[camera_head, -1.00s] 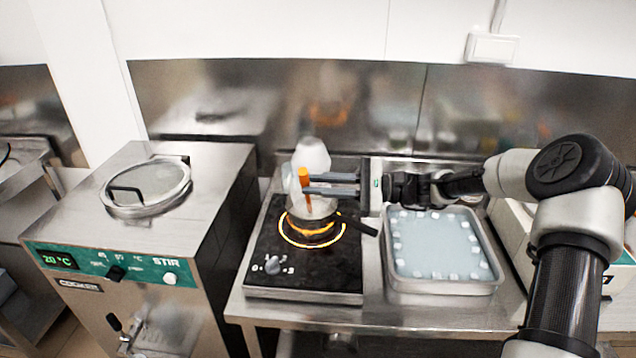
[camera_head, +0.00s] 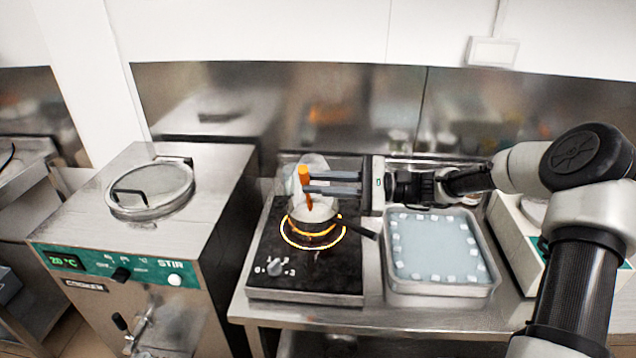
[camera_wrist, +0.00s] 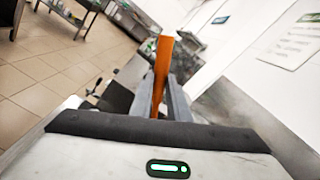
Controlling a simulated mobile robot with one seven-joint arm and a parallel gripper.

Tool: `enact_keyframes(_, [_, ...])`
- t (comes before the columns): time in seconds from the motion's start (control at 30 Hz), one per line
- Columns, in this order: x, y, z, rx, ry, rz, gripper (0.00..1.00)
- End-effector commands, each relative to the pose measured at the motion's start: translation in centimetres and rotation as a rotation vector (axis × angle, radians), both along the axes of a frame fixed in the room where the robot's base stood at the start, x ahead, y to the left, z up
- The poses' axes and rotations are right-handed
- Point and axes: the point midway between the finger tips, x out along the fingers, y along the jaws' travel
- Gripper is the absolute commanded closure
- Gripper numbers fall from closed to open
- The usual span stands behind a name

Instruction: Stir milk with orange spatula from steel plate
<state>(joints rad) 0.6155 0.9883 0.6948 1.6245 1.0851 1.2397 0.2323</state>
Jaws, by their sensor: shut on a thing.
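My gripper (camera_head: 308,182) is shut on the orange spatula (camera_head: 304,174), which stands roughly upright with its lower end down in a small pot (camera_head: 318,222). The spatula also shows between the fingers in the wrist view (camera_wrist: 162,65). The pot holds something pale and sits on a hot plate with a glowing orange ring (camera_head: 287,238). A whitish cloud, like steam, hangs around the spatula and hides part of the pot. The pot's dark handle (camera_head: 358,228) points right. The spatula's lower tip is hidden in the pot.
A steel tray (camera_head: 440,288) with pale blue liquid and several white cubes stands right of the hot plate (camera_head: 320,280). A steel batch freezer (camera_head: 215,180) with a round lid (camera_head: 150,188) stands left. A steel wall (camera_head: 390,100) is behind.

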Motion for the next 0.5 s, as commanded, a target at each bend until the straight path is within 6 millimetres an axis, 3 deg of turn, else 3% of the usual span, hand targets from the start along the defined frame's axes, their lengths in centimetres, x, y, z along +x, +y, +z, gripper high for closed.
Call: enact_keyframes(0.5, [0.01,0.0,0.5,0.0,-0.001,0.0,1.0])
